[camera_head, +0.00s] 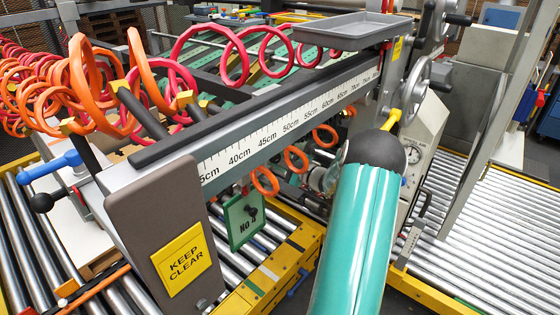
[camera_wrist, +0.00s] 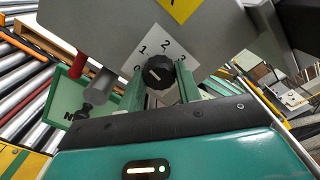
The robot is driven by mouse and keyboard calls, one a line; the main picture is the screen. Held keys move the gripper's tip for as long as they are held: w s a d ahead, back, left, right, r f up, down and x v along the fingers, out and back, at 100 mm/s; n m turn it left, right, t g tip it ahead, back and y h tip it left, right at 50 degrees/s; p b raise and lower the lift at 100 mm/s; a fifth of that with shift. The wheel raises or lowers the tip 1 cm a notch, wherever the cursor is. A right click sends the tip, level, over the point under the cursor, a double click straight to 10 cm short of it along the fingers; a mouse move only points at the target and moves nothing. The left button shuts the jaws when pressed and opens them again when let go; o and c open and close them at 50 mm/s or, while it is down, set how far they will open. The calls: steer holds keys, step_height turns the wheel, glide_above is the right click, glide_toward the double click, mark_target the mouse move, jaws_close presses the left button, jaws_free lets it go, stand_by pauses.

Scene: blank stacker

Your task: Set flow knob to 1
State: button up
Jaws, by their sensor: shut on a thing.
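The flow knob (camera_wrist: 159,72) is a black ribbed dial on a white plate (camera_wrist: 165,46) marked 0, 1, 2 and 3, on a grey panel in the wrist view. A short pale mark shows on its face, but I cannot tell exactly which number it points to. My gripper (camera_wrist: 160,82) has its green fingers on either side of the knob, shut on it. In the head view my teal arm fills the lower middle, and I cannot make out the gripper or the knob there.
A green sign (camera_head: 243,217) hangs under the ruler beam (camera_head: 270,130); it also shows in the wrist view (camera_wrist: 62,105), left of my gripper. A yellow KEEP CLEAR sign (camera_head: 182,259) is at front left. Roller conveyors (camera_head: 495,235) lie on both sides.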

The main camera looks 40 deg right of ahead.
stand_by(0.3)
steer(key=o, duration=1)
steer(key=s+d, duration=0.1)
steer(key=s, duration=1.2)
steer(key=shift+s, duration=0.4)
steer(key=shift+d, duration=0.1)
